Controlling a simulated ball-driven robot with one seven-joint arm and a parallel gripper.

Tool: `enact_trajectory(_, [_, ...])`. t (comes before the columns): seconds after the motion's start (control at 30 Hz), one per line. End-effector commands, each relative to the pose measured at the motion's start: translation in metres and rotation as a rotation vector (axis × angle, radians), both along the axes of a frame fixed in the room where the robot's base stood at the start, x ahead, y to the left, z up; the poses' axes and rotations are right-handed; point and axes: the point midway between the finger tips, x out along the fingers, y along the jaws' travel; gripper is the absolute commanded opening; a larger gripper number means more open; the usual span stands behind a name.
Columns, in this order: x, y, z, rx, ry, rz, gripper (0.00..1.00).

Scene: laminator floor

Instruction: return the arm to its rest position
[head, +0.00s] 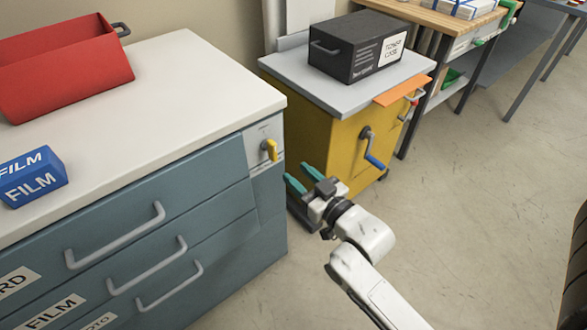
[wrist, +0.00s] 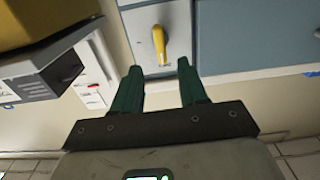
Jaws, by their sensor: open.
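My gripper (head: 291,178) is open, with two green fingers, in the head view. It is out in front of the blue-grey cabinet's right end and left of the yellow cabinet. In the wrist view my gripper (wrist: 161,80) has clear space between its fingers and holds nothing. A yellow handle (head: 269,150) on a pale panel is just beyond the fingertips. It also shows in the wrist view (wrist: 159,45), between and past the fingers, apart from them. My white arm runs to the lower right.
The blue-grey drawer cabinet (head: 220,212) has a white top with a red bin (head: 65,70) and a blue FILM box (head: 33,178). The yellow cabinet (head: 310,135) carries a black box (head: 357,47) and has a blue-handled crank (head: 373,150). Floor (head: 470,190) at right is clear.

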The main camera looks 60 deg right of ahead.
Motion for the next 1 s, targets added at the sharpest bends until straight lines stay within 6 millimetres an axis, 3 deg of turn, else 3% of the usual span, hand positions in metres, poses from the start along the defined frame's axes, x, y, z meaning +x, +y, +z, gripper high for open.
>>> enact_trajectory(0.67, [0.000,0.001,-0.001,0.003,0.009,0.002,0.43])
enact_trajectory(0.77, [0.001,0.007,-0.013,0.022,0.080,0.012,0.43])
enact_trajectory(1.0, [-0.012,0.042,-0.072,0.111,0.466,0.061,0.43])
